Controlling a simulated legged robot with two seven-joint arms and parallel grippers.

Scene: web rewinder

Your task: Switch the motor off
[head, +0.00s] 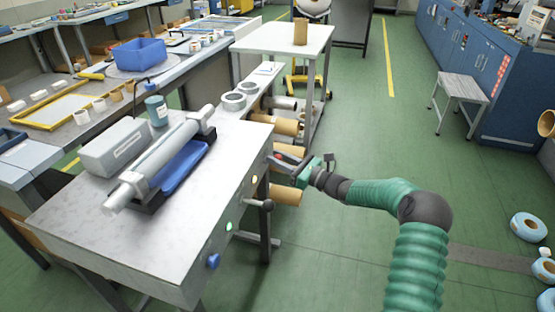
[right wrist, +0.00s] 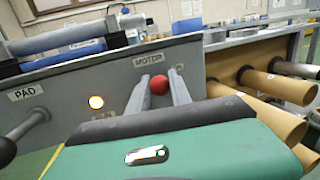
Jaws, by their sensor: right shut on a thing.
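The motor switch's round red knob (right wrist: 159,85) is on the grey front panel (right wrist: 62,84) of the rewinder table, below the MOTOR label (right wrist: 148,60). My right gripper (right wrist: 158,91) is shut on the red knob, with one finger on each side of it. In the head view my right gripper (head: 282,160) reaches the right side of the rewinder table (head: 215,215) near its far corner. The switch's base is partly hidden by the fingers. My left gripper is not in view.
A lit lamp (right wrist: 96,102) sits left of the switch, near the PAD label (right wrist: 25,92). A black-knobbed lever (head: 269,204) and a blue knob (head: 213,261) stick out from the panel. Cardboard tubes (right wrist: 277,86) stick out close by on the right. The green floor at right is mostly open.

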